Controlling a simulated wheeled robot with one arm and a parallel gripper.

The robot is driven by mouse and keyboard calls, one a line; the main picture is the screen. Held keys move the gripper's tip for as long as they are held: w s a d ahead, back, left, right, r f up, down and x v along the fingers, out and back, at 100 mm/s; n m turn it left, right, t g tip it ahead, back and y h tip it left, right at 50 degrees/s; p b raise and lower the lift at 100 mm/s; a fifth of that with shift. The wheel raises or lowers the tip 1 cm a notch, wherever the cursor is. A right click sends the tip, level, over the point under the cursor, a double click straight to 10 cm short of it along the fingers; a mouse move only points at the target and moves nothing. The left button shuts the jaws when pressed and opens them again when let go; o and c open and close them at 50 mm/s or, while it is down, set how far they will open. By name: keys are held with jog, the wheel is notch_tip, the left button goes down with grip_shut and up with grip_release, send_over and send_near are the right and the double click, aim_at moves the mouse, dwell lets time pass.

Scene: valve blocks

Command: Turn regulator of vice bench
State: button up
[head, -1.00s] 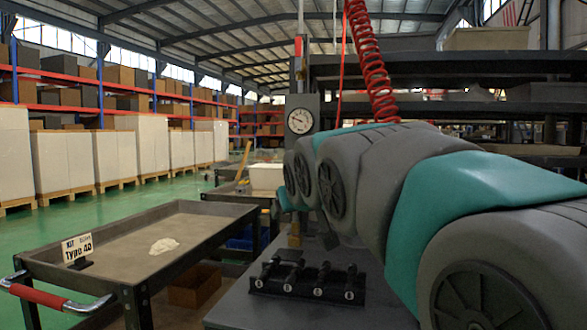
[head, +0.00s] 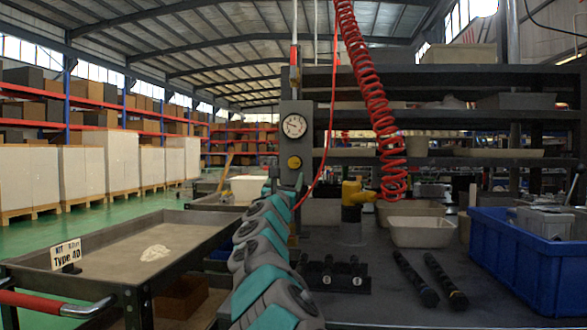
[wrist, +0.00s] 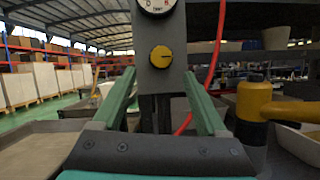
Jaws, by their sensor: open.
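The regulator is a round yellow knob (head: 294,162) on a grey upright panel (head: 288,148) below a white dial gauge (head: 294,126). The wrist view shows the knob (wrist: 161,56) straight ahead with its mark pointing right. My gripper (wrist: 160,75) is open and empty, its two green fingers on either side of the panel's lower part in that view, with the knob beyond and a little above the gap. In the head view my arm reaches toward the panel, and my gripper's fingers are mostly hidden behind it. The dark bench top (head: 385,285) lies right of the arm.
A yellow tool (head: 355,195) stands right of the panel, close to my gripper's right side in the wrist view. A red coiled hose (head: 372,90) hangs above. A blue crate (head: 525,265), dark rods (head: 415,280) and a black rack (head: 335,275) sit on the bench. A cart (head: 120,235) stands left.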

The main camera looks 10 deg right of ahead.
aim_at(294, 164)
jog(key=p+x, duration=0.1)
jog(key=x, duration=0.2)
jog(key=shift+w+d+r, duration=0.1)
jog(key=shift+w+r, duration=0.05)
jog(key=shift+r, duration=0.1)
jog(key=shift+w+d+r+p, duration=0.15)
jog(key=shift+w+d+p, duration=0.25)
jog(key=shift+w, duration=0.25)
jog(key=shift+w+r, duration=0.3)
jog(key=shift+w, duration=0.25)
jog(key=shift+w+d+r+p, duration=0.2)
jog(key=shift+w+d+p, duration=0.1)
jog(key=shift+w+p, duration=0.2)
jog(key=shift+c, duration=0.3)
grip_shut()
